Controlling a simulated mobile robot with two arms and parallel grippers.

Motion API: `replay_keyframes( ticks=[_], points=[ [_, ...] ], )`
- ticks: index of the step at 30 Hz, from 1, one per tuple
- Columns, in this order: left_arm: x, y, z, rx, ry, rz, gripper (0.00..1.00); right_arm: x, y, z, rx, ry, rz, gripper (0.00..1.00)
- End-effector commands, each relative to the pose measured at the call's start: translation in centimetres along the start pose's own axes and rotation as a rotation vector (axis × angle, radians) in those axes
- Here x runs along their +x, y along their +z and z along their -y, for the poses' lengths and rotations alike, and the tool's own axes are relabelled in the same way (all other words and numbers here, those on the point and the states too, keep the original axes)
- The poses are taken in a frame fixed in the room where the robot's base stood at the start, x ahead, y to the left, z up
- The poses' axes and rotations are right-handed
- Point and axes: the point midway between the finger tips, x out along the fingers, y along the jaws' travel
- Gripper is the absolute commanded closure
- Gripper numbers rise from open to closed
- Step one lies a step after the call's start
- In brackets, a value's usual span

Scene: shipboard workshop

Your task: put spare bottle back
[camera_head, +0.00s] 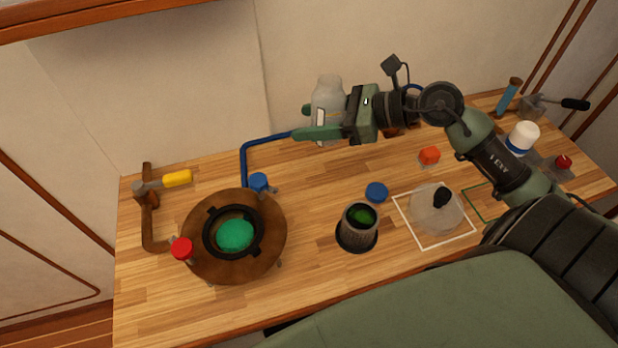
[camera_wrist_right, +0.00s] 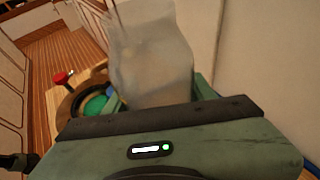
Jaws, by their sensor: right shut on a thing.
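The spare bottle (camera_head: 327,88) is a pale, translucent bottle with a small white label. My right gripper (camera_head: 318,121) is shut on it and holds it upright near the back wall, seemingly above the back of the bench. The bottle (camera_wrist_right: 150,55) also fills the middle of the right wrist view, between the fingers of my right gripper (camera_wrist_right: 160,95). My left gripper is not in view.
A white-and-blue bottle (camera_head: 523,136) stands right.

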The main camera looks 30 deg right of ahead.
Motion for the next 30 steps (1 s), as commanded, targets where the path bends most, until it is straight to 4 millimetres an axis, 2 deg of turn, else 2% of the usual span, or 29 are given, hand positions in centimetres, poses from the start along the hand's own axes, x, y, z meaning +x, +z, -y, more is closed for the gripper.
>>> replay_keyframes(
  ticks=[6,12,20,25,30],
  points=[
    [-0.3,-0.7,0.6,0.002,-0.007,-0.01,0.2,2.4,-5.6,-0.1,0.008,0.0,0.001,1.0],
    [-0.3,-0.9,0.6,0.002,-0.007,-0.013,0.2,4.1,-9.8,0.0,0.004,0.0,0.001,1.0],
    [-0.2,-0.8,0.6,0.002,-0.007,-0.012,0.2,5.1,-12.2,-0.1,0.003,0.001,0.001,1.0],
    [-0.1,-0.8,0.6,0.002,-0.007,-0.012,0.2,6.1,-14.6,0.0,0.004,-0.001,0.002,1.0],
    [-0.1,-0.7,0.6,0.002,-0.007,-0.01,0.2,6.5,-15.4,0.0,-0.001,0.0,0.001,1.0]
  ],
)
